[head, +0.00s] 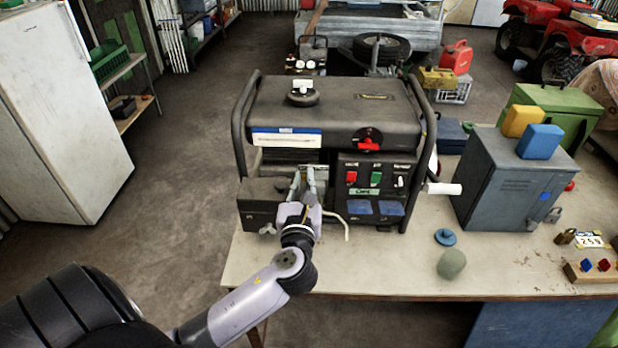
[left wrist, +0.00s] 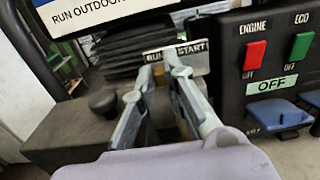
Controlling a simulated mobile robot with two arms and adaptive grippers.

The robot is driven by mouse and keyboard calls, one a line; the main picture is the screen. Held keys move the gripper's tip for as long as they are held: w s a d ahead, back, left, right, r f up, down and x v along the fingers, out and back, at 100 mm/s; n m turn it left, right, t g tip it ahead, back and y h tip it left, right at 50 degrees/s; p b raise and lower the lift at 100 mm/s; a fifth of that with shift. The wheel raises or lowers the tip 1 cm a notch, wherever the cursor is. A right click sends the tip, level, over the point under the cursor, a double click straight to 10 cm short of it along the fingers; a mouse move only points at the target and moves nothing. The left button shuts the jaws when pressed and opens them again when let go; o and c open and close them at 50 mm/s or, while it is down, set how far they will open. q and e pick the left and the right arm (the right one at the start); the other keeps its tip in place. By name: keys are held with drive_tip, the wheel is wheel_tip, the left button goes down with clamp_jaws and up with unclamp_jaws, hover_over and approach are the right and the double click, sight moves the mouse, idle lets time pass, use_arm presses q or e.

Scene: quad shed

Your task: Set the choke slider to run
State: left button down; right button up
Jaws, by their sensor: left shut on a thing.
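The generator (head: 335,105) stands on the workbench with its front panel facing me. A small choke plate (left wrist: 196,51) marked RUN on the left and START on the right shows on its front in the left wrist view. My left gripper (head: 309,180) reaches the generator's front, left of the switch panel. In the left wrist view its fingertips (left wrist: 164,66) are at the plate, close together, shut on the choke slider. The fingers hide the slider, so its exact position is unclear. My right gripper is not in view.
Red ENGINE (left wrist: 255,55) and green ECO (left wrist: 301,46) switches sit right of the fingers, above an OFF label. A dark round knob (left wrist: 103,101) is left of them. A grey metal box (head: 505,185) stands right on the bench (head: 370,270); the bench front is mostly clear.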

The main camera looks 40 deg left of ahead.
use_arm(q)
drive_tip(key=c, duration=1.6)
unclamp_jaws()
drive_tip(key=shift+a, duration=0.15)
